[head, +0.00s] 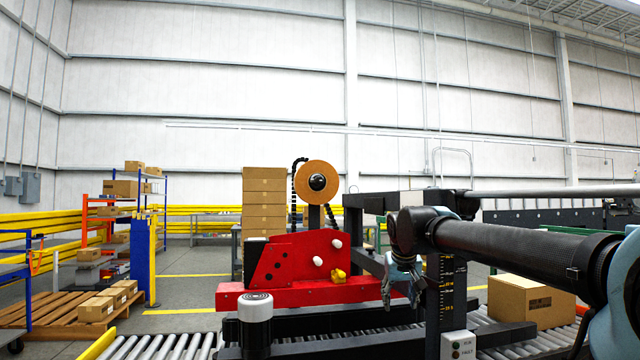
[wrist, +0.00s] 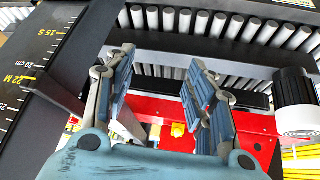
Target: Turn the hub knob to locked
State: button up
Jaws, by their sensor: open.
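The tape roll (head: 308,170) is a brown disc on a post above the red machine (head: 300,262). The round black hub knob (head: 317,182) sits at the roll's centre; its lock state cannot be read. My gripper (head: 398,285) points down to the right of the red machine, well below and right of the knob, and touches nothing that I can see. In the wrist view my gripper (wrist: 160,95) has its two blue fingers apart with nothing between them. The red machine (wrist: 150,106) shows beyond the fingers; the hub knob is not visible there.
A yellow knob (head: 338,275) and white knobs (head: 318,261) stick out of the red machine. A dark post with a scale (head: 446,285) stands near my arm. A black-and-white cylinder (head: 255,315) stands in front. Roller conveyors (head: 160,347) run below; a carton (head: 530,302) lies right.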

jog(key=w+a+r+t, duration=0.1)
jog(key=w+a+r, duration=0.2)
jog(key=w+r, duration=0.35)
jog(key=w+a+r+n+t+y, duration=0.1)
jog(key=w+a+r+t, duration=0.15)
jog(key=r, duration=0.75)
jog(key=w+a+r+t, duration=0.1)
jog(key=w+a+r, duration=0.35)
jog(key=r, duration=0.35)
jog(key=n+t+y, duration=0.2)
jog(key=y, duration=0.1)
send_near(320, 179)
jog(key=x, duration=0.9)
jog(key=shift+w, duration=0.1)
jog(key=shift+c, duration=0.6)
jog(key=c, duration=0.9)
